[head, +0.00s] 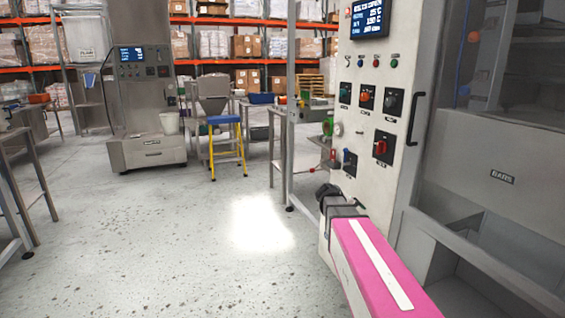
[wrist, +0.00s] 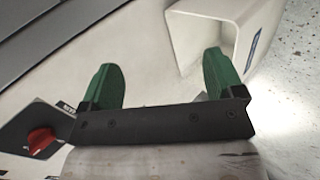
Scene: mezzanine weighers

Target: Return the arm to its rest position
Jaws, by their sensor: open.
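My gripper (wrist: 162,80) shows in the wrist view with two green fingers set wide apart on a dark bar. Nothing is between them; a pale machine surface lies behind. My arm, a pink link with a white stripe, reaches from the lower right of the head view toward the side of the control cabinet (head: 372,150). My gripper cannot be made out clearly in the head view.
A red rotary knob (wrist: 42,140) is left of the fingers, and a white square-edged spout (wrist: 215,30) is beyond the right finger. A yellow stepladder with a blue top (head: 226,145) and a grey machine (head: 145,105) stand farther back. Open floor (head: 150,235) lies left of the arm.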

